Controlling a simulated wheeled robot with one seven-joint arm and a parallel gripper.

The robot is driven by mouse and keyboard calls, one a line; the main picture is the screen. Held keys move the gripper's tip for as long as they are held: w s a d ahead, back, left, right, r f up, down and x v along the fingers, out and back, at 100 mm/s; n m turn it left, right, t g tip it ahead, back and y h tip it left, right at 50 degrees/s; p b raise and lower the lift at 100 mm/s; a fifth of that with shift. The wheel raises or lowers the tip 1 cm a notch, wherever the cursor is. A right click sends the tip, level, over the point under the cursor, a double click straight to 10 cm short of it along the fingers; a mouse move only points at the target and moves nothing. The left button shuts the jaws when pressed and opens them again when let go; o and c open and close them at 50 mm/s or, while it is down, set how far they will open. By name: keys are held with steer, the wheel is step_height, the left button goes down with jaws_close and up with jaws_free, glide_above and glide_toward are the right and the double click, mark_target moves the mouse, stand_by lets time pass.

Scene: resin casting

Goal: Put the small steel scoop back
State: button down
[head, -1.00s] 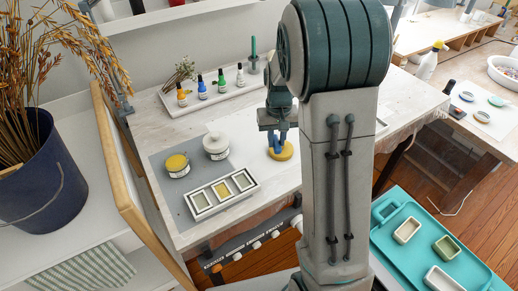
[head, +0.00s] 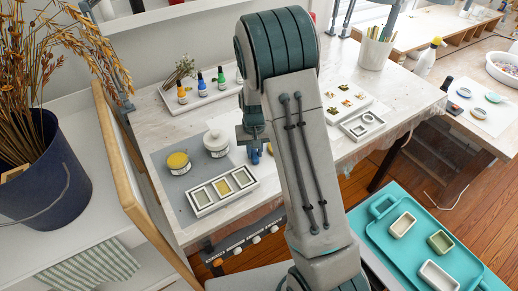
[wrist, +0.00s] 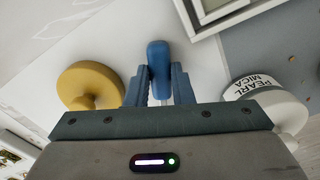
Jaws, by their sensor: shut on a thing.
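In the wrist view the jar marked PEARL MICA (wrist: 262,98) is to the right of the fingers. A yellow disc with a short stem (wrist: 88,84) is to the left, apart from the handle.
An open jar of yellow powder (head: 178,162) and a three-cell mold tray (head: 222,192) are on the grey mat. A white tray with dropper bottles (head: 170,104) is behind. Small molds (head: 362,124) and a pencil cup (head: 375,50) are at right. A teal tray (head: 380,237) sits lower right.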

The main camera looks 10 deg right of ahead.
steer(key=shift+f, duration=0.1)
steer(key=shift+f, duration=0.15)
steer(key=c, duration=1.3)
jaws_free()
steer(key=shift+o, duration=0.2)
steer(key=shift+r, duration=0.2)
steer(key=s+r+b, duration=0.1)
steer(key=s+r, duration=0.2)
steer(key=r, duration=0.5)
steer(key=s+r, duration=0.2)
steer(key=r, duration=0.7)
steer(key=s+r+t, duration=0.1)
steer(key=s+r, duration=0.1)
steer(key=s, duration=0.7)
steer(key=s+d+r+n+t, duration=0.1)
steer(key=s+r+t, duration=0.1)
steer(key=s, duration=0.8)
steer(key=shift+d, duration=0.3)
